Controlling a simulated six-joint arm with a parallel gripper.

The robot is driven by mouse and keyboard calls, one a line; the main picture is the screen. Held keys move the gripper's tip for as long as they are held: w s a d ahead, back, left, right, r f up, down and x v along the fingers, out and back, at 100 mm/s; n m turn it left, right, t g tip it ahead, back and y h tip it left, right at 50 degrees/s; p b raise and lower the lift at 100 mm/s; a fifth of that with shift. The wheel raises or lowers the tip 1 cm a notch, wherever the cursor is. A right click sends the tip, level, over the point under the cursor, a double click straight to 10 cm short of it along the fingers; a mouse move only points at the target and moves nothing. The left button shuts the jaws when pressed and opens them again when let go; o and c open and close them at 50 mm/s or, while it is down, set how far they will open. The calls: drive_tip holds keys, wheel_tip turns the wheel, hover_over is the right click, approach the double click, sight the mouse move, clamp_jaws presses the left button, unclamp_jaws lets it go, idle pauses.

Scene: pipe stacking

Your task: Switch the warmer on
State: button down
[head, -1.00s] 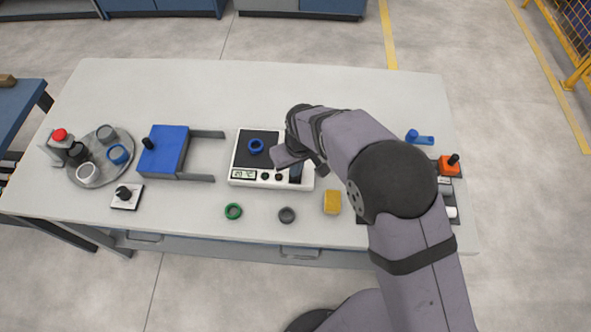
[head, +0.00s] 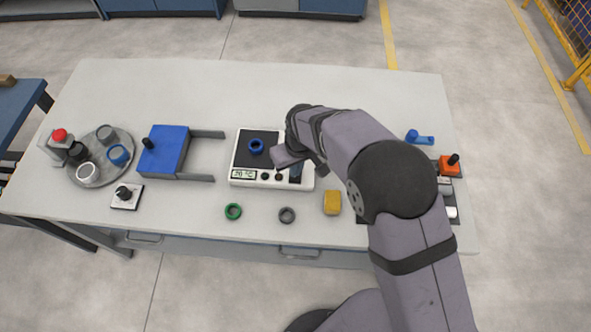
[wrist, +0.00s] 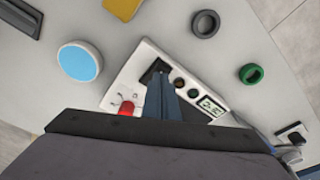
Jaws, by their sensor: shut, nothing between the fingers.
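The warmer (head: 240,158) is a white box with a dark top plate, and a blue ring (head: 256,147) lies on the plate. Its front display (head: 244,175) seems to read 20 °C, with small round knobs beside it. In the wrist view the warmer's panel (wrist: 140,62) shows a dark switch area (wrist: 154,71) and a red part (wrist: 127,108). My gripper (head: 296,174) is shut and empty, pointing down at the right part of the panel. In the wrist view its fingertips (wrist: 160,78) overlap the dark switch area; contact and the switch position cannot be told.
A green ring (head: 233,211), a grey ring (head: 287,215) and a yellow block (head: 332,202) lie in front of the warmer. A blue fixture (head: 165,150) stands left. A pale-blue disc (wrist: 80,62) shows in the wrist view. The back of the table is clear.

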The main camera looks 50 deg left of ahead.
sight(296, 179)
drive_tip(key=shift+f+b, duration=0.5)
drive_tip(key=shift+f, duration=0.2)
idle(0.6)
drive_tip(key=shift+r, duration=0.15)
wheel_tip(296, 179, up, 7)
drive_tip(key=p, duration=0.4)
drive_tip(key=shift+p, duration=0.35)
idle(0.5)
drive_tip(key=shift+s+d+f, duration=0.1)
drive_tip(key=shift+d+f, duration=0.2)
drive_tip(key=s+d+f+m+g+h, duration=0.1)
drive_tip(key=s+d+f+h, duration=0.15)
drive_tip(key=d, duration=0.65)
drive_tip(key=s+d+f+h, duration=0.1)
drive_tip(key=s+d+h, duration=0.15)
drive_tip(key=d, duration=0.65)
drive_tip(key=w+d+r+m+y, duration=0.1)
drive_tip(key=w+d+r+m, duration=0.2)
drive_tip(key=d, duration=0.7)
drive_tip(key=w+d+r+m+y, duration=0.1)
drive_tip(key=w+d+r+m, duration=0.2)
drive_tip(key=d+r+m, duration=0.3)
drive_tip(key=w+d+r+m+y, duration=0.1)
drive_tip(key=w+d+r+m, duration=0.2)
drive_tip(key=d, duration=1.2)
drive_tip(key=shift+d+r+m+t, duration=0.3)
drive_tip(key=shift+r+m, duration=0.65)
drive_tip(key=shift+m, duration=0.05)
